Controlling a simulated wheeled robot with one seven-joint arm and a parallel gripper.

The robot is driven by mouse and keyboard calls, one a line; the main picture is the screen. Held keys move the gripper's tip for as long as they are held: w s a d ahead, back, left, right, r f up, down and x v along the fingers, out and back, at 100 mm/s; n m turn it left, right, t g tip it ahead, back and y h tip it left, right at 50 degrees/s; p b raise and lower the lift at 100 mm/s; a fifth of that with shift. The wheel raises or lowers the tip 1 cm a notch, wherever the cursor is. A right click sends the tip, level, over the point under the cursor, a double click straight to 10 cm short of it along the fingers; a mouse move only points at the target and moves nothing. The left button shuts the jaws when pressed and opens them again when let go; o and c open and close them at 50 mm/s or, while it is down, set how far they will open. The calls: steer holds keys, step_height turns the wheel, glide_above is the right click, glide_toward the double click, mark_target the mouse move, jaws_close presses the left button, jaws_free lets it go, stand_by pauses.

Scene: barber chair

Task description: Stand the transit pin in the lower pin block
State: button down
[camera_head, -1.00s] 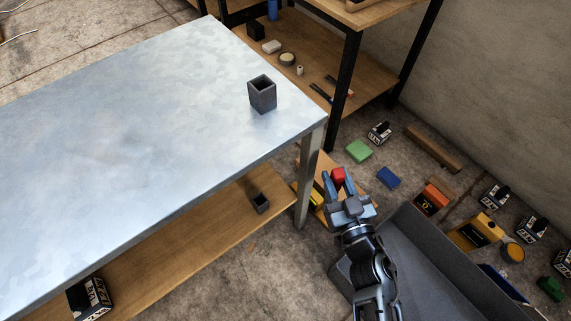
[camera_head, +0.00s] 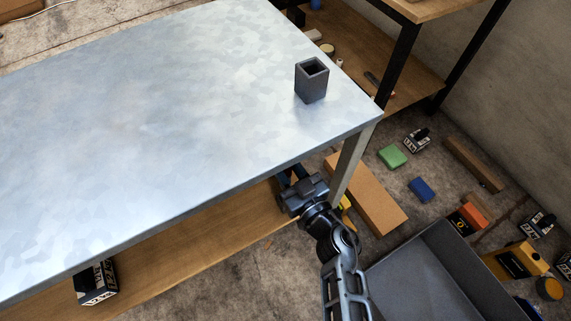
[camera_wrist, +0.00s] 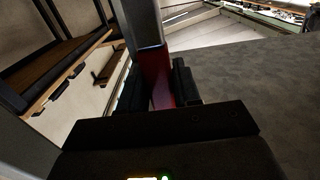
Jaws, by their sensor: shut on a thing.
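My gripper (camera_head: 291,178) is at the front edge of the table, beside its near right leg, with its fingertips partly hidden under the tabletop. In the wrist view, a red piece (camera_wrist: 156,76), which I take to be the transit pin, is between the two fingers (camera_wrist: 158,88); the gripper is shut on it. The red piece is hidden in the head view. An open-topped dark grey block (camera_head: 311,82) stands on the tabletop near its right corner. The lower pin block on the lower shelf (camera_head: 190,245) is not visible now, seemingly behind my gripper or the table edge.
The metal tabletop (camera_head: 170,110) overhangs the wooden shelf. A table leg (camera_head: 350,165) stands close right of my gripper. A black-and-white box (camera_head: 95,285) is at the shelf's left. A grey bin (camera_head: 430,270) and several floor items lie right.

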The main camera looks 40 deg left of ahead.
steer(key=shift+d+r+p, duration=0.1)
steer(key=shift+r+p, duration=0.05)
steer(key=shift+p, duration=0.3)
step_height(320, 180, down, 6)
steer(key=b, duration=0.5)
step_height(320, 180, down, 6)
steer(key=b, duration=0.4)
steer(key=shift+f, duration=0.25)
stand_by(4.2)
steer(key=c, duration=0.7)
jaws_free()
steer(key=shift+p+v, duration=1.7)
steer(key=shift+v, duration=2.25)
